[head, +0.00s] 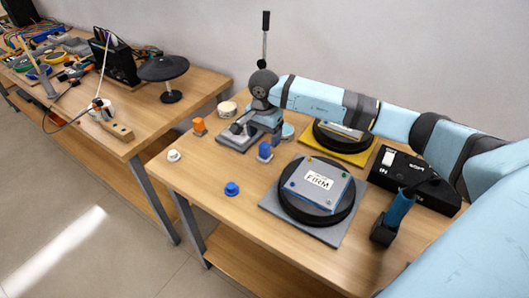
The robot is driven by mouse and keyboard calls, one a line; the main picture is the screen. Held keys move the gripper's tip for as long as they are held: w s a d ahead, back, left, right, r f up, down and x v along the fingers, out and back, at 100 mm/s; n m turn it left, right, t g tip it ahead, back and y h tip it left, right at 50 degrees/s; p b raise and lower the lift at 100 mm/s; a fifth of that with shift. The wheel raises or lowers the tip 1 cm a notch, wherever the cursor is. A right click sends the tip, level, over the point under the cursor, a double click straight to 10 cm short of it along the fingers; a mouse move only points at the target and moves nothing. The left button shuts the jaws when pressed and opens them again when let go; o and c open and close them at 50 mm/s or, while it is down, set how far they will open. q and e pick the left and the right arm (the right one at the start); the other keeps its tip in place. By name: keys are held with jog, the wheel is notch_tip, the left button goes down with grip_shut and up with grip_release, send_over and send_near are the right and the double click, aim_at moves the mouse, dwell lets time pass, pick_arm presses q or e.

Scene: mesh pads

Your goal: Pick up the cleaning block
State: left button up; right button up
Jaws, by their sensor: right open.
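My right gripper (267,127) hangs pointing down over the middle-left of the near table, with its arm reaching in from the right. Its jaws are open. They are beside a grey plate (238,140) with a dark part on it, and just above or behind a blue knob-like piece (265,151). I cannot tell whether they touch either. My left gripper is not in view.
A round black pad labelled FIRM (317,190) lies on a grey board. Another black pad sits on a yellow board (352,151). A black box (410,182), a blue-handled tool (398,210) and small knobs (232,188) stand around.

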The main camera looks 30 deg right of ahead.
aim_at(265, 152)
notch_tip(265, 152, down, 8)
jog(key=shift+d+r+p, duration=0.15)
jog(key=shift+r+p, duration=0.1)
jog(key=shift+p, duration=0.1)
jog(key=shift+c, duration=0.4)
jog(key=c, duration=0.9)
